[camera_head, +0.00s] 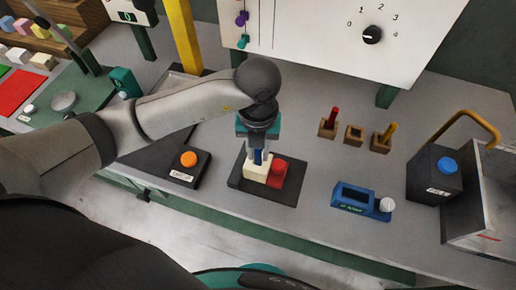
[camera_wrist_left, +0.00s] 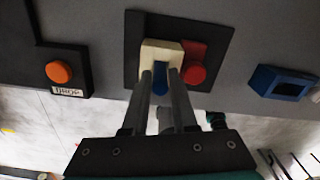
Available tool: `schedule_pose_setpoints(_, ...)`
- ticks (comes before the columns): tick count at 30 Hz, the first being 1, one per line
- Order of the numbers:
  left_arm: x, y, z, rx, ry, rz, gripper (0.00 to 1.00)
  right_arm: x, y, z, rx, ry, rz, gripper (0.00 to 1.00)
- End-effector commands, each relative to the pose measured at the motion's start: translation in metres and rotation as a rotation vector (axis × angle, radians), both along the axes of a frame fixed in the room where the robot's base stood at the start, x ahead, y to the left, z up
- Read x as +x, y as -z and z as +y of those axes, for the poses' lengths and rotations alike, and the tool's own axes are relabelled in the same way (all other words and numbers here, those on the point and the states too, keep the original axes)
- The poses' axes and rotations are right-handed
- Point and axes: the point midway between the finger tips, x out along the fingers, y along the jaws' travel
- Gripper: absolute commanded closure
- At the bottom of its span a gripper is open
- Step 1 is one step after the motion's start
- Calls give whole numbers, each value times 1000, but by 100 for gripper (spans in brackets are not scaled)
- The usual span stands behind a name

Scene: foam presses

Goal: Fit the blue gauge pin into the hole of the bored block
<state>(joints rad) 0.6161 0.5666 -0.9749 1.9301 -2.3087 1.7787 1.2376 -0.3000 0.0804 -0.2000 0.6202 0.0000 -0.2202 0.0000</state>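The blue gauge pin (camera_head: 257,156) is upright between the fingers of my left gripper (camera_head: 258,152), which is shut on it. In the left wrist view the pin (camera_wrist_left: 160,80) shows between the two grey fingers (camera_wrist_left: 161,86). The cream bored block (camera_head: 252,172) is directly below, on a dark plate (camera_head: 240,183); it also shows in the left wrist view (camera_wrist_left: 152,48). The pin's lower end is at the block's top; I cannot tell whether it is inside the hole, which is hidden. My right gripper is not in view.
A red clamp piece (camera_head: 278,173) touches the block's right side. An orange-button box (camera_head: 186,168) stands left. Wooden holders with a red pin (camera_head: 333,116) and yellow pin (camera_head: 389,131) flank an empty holder (camera_head: 353,135). A blue gauge device (camera_head: 352,199) lies to the right.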

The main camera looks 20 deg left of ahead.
Motion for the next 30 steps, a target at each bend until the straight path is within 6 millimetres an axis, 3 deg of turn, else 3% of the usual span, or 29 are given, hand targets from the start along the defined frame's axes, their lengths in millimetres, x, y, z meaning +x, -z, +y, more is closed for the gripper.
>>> schedule_pose_setpoints(1, 0, 0, 0, 0, -1, 0, 67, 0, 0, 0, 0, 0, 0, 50)
schedule_pose_setpoints(6, 0, -1, 0, 0, -1, 0, 48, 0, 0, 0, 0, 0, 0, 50)
schedule_pose_setpoints(17, 0, -7, 0, -1, 0, -1, 48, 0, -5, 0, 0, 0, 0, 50)
schedule_pose_setpoints(30, 1, -96, 0, -1, 1, -6, 48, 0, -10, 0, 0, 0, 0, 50)
